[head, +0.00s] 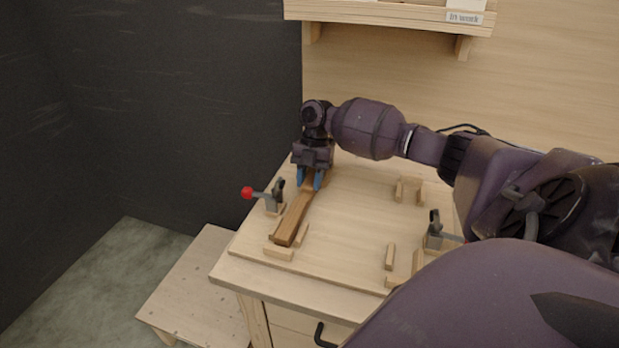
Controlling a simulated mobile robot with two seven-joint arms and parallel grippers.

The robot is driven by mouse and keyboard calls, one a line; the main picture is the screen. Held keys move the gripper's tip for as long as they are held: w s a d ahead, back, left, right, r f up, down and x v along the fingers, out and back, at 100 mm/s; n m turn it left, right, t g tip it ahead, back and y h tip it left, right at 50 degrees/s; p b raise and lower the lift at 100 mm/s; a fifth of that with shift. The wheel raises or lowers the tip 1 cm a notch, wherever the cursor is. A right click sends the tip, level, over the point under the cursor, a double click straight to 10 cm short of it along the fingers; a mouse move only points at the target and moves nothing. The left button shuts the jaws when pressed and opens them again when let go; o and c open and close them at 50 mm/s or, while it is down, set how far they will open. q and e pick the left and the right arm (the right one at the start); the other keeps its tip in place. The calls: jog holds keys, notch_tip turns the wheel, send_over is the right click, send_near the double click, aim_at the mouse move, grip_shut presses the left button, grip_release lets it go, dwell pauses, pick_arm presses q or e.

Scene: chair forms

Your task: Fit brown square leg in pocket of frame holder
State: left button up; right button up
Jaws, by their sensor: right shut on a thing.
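The brown square leg (292,220) lies lengthwise along the left side of the frame holder (345,220), a pale wooden board with small blocks on it. Its near end is beside the small blocks (279,253) at the board's front left. I cannot tell whether it is fully seated between them. My right gripper (310,181) reaches in from the right and points down, its blue fingers shut on the far part of the leg. The gripper hides the leg's far end. My left gripper is not in view.
A toggle clamp with a red knob (247,193) stands just left of the leg. Another clamp (434,232) stands at the right, partly behind my arm. More small blocks (390,257) sit on the board's right half. A shelf (390,14) hangs above. A low wooden bench (190,285) is at the left.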

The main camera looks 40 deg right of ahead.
jog(key=shift+f, duration=0.1)
jog(key=o, duration=1.1)
jog(key=v, duration=1)
jog(key=shift+w+d+r, duration=0.1)
jog(key=shift+d+r, duration=0.05)
jog(key=shift+r, duration=0.2)
